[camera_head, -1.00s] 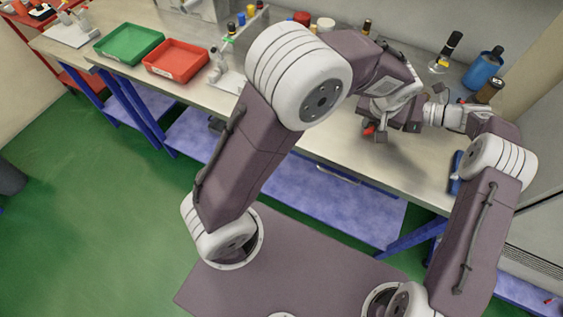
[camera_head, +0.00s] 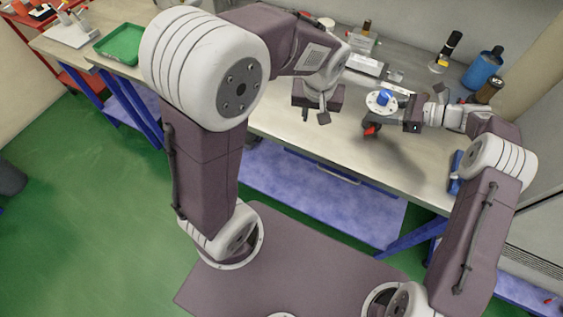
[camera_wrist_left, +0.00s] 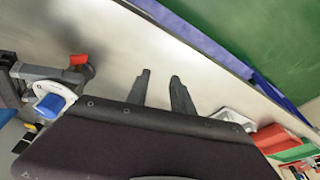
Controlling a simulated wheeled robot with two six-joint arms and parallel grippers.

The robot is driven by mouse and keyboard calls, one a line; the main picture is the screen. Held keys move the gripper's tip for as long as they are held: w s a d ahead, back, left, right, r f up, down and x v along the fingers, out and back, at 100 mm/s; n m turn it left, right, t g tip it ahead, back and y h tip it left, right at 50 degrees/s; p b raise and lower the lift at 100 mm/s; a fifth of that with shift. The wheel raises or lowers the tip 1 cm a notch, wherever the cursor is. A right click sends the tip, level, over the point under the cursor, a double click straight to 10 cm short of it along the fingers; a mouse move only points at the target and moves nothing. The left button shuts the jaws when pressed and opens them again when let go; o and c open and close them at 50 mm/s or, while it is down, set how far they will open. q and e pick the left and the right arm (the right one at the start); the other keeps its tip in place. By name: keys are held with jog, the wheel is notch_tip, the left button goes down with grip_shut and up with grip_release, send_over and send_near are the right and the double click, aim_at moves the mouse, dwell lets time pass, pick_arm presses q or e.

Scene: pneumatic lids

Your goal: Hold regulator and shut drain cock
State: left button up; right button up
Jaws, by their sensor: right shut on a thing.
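The regulator shows in the head view as a white round plate with a blue knob (camera_head: 383,98). The blue knob is also at the left of the left wrist view (camera_wrist_left: 52,104). My right gripper (camera_head: 390,118) is shut on the regulator, coming from the right. A red part, seemingly the drain cock's handle (camera_head: 371,131), is at the near, lower end of the regulator; it also shows in the left wrist view (camera_wrist_left: 79,60). My left gripper (camera_head: 314,117) is left of the regulator, apart from it. Its fingers (camera_wrist_left: 160,76) are apart with nothing between them.
The bench front is clear between the grippers. A green tray (camera_head: 120,43) is at the far left. A blue bottle (camera_head: 484,68) and a black-capped bottle (camera_head: 447,50) stand at the back right. A blue item (camera_head: 456,171) lies near the right front edge.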

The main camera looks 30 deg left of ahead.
pick_arm(q)
jog(key=s+a+f+m, duration=0.1)
jog(key=s+f, duration=0.3)
jog(key=s, duration=0.2)
jog(key=s+a+f+m+g+h, duration=0.1)
jog(key=s+a+f, duration=0.1)
jog(key=s+f, duration=0.2)
jog(key=shift+s+m+g, duration=0.3)
jog(key=shift+s+m, duration=0.1)
jog(key=shift+s, duration=1)
jog(key=c, duration=0.3)
